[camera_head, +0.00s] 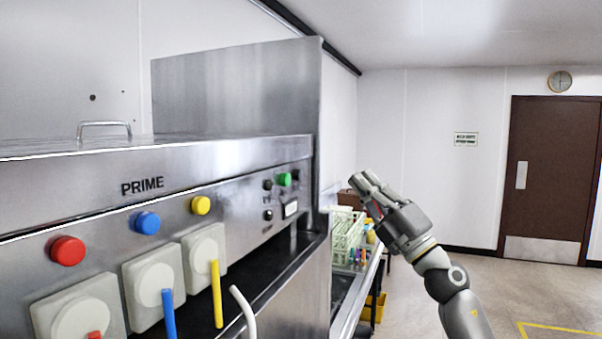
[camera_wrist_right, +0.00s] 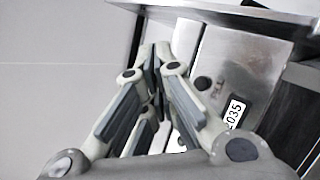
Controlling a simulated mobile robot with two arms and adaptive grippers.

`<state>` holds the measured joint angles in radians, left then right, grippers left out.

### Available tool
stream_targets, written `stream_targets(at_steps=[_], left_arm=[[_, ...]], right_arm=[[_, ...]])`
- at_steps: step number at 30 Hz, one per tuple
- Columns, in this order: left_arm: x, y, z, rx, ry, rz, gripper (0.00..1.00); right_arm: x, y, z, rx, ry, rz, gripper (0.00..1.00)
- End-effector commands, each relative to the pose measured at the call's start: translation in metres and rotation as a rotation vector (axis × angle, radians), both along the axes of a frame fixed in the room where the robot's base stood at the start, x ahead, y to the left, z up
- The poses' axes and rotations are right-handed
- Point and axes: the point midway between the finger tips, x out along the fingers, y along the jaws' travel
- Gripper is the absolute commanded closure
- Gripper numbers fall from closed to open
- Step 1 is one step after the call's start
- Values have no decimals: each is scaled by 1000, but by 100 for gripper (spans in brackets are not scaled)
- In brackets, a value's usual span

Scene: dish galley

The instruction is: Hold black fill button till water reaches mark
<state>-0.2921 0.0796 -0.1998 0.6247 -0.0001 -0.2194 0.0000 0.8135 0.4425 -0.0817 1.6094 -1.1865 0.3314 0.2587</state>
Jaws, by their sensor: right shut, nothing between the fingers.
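The black fill button (camera_wrist_right: 203,83) shows in the right wrist view on a steel panel, with a partly blurred label beside it. In the head view two small black buttons sit on the machine's right end; the lower one (camera_head: 268,214) looks like the fill button. A small display (camera_head: 290,208) is beside it and reads 035 in the right wrist view (camera_wrist_right: 235,113). My right gripper (camera_head: 362,182) is shut and empty, right of the panel and apart from it in the head view. Its fingers (camera_wrist_right: 157,55) point past the button. No water or mark shows. My left gripper is out of view.
A green button (camera_head: 284,179) sits above the display. Red (camera_head: 67,250), blue (camera_head: 147,223) and yellow (camera_head: 201,205) buttons line the PRIME panel above hoses. A pale rack (camera_head: 347,236) stands on the counter behind my right gripper. Open floor lies to the right.

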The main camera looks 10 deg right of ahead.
Motion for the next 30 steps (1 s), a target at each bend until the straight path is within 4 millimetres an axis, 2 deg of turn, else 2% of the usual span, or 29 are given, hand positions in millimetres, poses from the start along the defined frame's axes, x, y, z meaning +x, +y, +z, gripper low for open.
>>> stream_targets(at_steps=[3,15,30], left_arm=[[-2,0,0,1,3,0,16],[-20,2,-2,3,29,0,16],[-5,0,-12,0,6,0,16]], right_arm=[[-3,1,5,-8,-11,-2,100],[1,5,4,-6,-10,-1,100],[36,58,3,-3,-9,0,100]])
